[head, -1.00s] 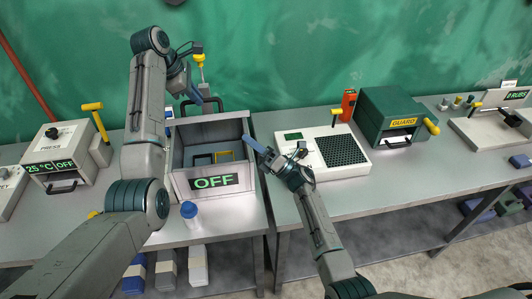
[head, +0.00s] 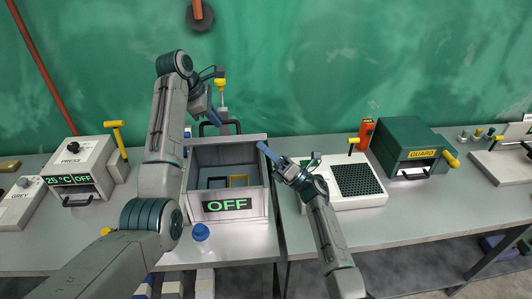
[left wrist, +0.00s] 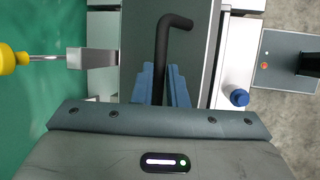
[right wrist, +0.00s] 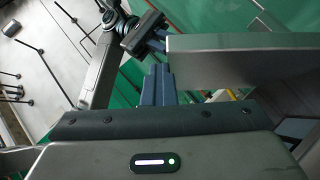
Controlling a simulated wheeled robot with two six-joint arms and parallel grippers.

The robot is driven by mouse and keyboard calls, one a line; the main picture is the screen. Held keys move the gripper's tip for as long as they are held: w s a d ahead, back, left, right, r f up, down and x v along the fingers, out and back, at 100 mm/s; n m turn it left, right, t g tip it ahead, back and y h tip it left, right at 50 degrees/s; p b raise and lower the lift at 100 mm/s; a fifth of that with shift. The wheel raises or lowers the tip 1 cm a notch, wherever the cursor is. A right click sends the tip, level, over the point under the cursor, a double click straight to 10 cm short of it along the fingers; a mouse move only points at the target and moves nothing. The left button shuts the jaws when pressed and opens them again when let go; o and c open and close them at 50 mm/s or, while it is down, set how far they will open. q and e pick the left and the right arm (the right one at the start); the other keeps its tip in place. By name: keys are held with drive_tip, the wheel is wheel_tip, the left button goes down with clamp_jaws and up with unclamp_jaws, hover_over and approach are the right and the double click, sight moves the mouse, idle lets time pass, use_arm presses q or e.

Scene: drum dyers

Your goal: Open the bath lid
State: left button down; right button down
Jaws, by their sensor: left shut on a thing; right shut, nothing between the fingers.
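The bath (head: 186,195) is a grey metal box with a green OFF display on its front. Its top is uncovered, and a black frame and a yellow frame show inside. A black handle (head: 218,124) stands up behind its back edge. In the left wrist view the lid (left wrist: 190,50) is a dark grey panel with a bent black handle (left wrist: 172,28). My left gripper (head: 214,116) is shut on this handle; its blue fingers (left wrist: 165,85) flank the bar. My right gripper (head: 264,149) is shut and empty at the bath's right wall; I cannot tell whether it touches.
A press (head: 85,170) is on the left, and a white device with a dark grid (head: 357,180) on the right. A yellow-knobbed rod (head: 220,84) rises behind the bath. The bench front right is clear.

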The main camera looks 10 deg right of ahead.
use_arm(q)
drive_tip(key=c, duration=1.7)
unclamp_jaws()
drive_tip(key=shift+s+f, duration=0.2)
drive_tip(key=shift+f, duration=0.45)
drive_tip(key=shift+o, duration=1.2)
drive_tip(key=shift+w, duration=0.3)
use_arm(e)
drive_tip(key=shift+w, duration=0.45)
